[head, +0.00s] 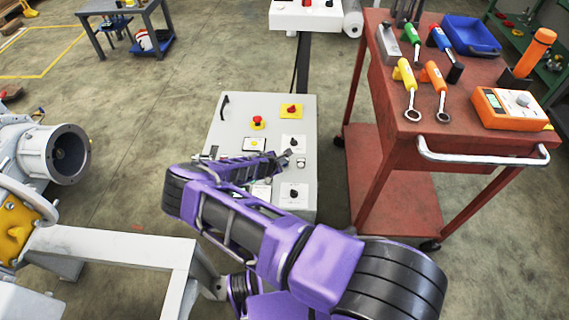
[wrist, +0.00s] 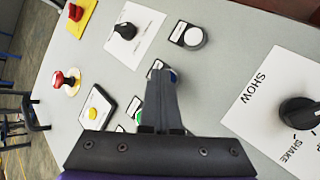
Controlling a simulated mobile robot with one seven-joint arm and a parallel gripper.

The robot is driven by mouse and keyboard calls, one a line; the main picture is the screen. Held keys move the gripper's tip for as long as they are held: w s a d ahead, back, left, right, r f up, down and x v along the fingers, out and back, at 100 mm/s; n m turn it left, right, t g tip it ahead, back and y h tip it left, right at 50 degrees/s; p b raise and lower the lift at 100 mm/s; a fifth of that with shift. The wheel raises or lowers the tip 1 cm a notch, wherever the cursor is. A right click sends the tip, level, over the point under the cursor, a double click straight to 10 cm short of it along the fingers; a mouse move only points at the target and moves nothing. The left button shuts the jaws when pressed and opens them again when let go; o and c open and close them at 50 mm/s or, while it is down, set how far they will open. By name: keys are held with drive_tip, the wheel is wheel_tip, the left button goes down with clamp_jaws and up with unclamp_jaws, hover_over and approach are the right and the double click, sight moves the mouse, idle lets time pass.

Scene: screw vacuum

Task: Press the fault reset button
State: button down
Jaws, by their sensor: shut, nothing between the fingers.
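The grey control panel (head: 235,110) carries several buttons and knobs. My gripper (head: 285,157) is shut and empty, its fingers over the middle of the panel. In the wrist view the shut fingertips (wrist: 160,75) partly cover a blue button (wrist: 172,76); whether they touch it I cannot tell. A white round button (wrist: 193,37) with a small label is beyond the tips to the upper right. A yellow button (wrist: 93,113) in a dark frame is to the left. The small labels are unreadable, so I cannot tell which button is the fault reset.
Near the fingers are a red mushroom button (wrist: 67,80), another on a yellow plate (wrist: 80,14), a black knob (wrist: 126,31) and a SHOW/SHAKE knob (wrist: 300,113). A red tool cart (head: 388,110) stands right of the panel. Grey machinery (head: 35,150) is at left.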

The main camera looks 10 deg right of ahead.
drive_tip(key=shift+r+p, duration=0.45)
drive_tip(key=shift+r, duration=0.35)
wheel_tip(320, 180, up, 5)
drive_tip(key=p, duration=0.3)
idle(0.8)
